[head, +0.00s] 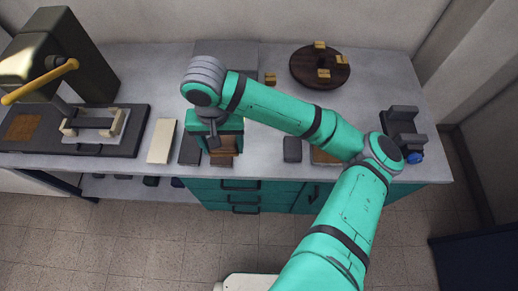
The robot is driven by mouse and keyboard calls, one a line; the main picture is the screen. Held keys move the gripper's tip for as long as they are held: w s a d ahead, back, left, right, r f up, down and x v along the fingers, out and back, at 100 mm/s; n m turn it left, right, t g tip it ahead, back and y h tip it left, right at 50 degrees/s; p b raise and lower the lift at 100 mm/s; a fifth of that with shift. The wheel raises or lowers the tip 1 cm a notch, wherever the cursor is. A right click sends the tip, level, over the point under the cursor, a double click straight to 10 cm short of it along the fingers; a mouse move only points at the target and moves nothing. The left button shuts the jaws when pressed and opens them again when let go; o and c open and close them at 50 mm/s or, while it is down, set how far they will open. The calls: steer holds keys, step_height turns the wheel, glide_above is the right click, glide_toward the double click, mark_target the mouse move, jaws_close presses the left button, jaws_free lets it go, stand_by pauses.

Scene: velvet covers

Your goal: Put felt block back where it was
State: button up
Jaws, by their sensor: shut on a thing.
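My gripper (221,153) is at the front part of the worktop, left of centre, seen from above and partly covered by my own wrist. It is shut on a small block with a brown face (224,145), mostly hidden by the gripper; I cannot tell for sure that this is the felt block. Whether the block touches the worktop is also unclear. A dark grey block (292,149) lies on the worktop to the right of the gripper, apart from it.
A dark slab (189,149) and a cream board (162,140) lie just left of the gripper. A press (52,55) with a yellow lever stands far left. A round brown turntable (301,67) with small tan blocks is at the back. A dark device (402,122) stands right.

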steer(key=shift+a+r, duration=0.2)
steer(key=shift+a, duration=0.35)
steer(key=shift+w+m, duration=0.15)
steer(key=shift+m, duration=0.15)
steer(key=w+d+f, duration=0.4)
steer(key=d, duration=0.4)
glide_above(263, 153)
steer(key=a, duration=0.1)
steer(key=f, duration=0.4)
steer(key=shift+s+f, duration=0.1)
steer(key=shift+s, duration=0.15)
steer(key=shift+w+d+f, duration=0.15)
steer(key=shift+d+f, duration=0.15)
steer(key=shift+f, duration=0.1)
steer(key=shift+w+d+f, duration=0.1)
steer(key=shift+d+f, duration=0.05)
steer(key=shift+f, duration=0.8)
steer(key=shift+w+d+f, duration=0.1)
steer(key=shift+f, duration=0.85)
steer(key=o, duration=1.2)
steer(key=shift+f, duration=0.15)
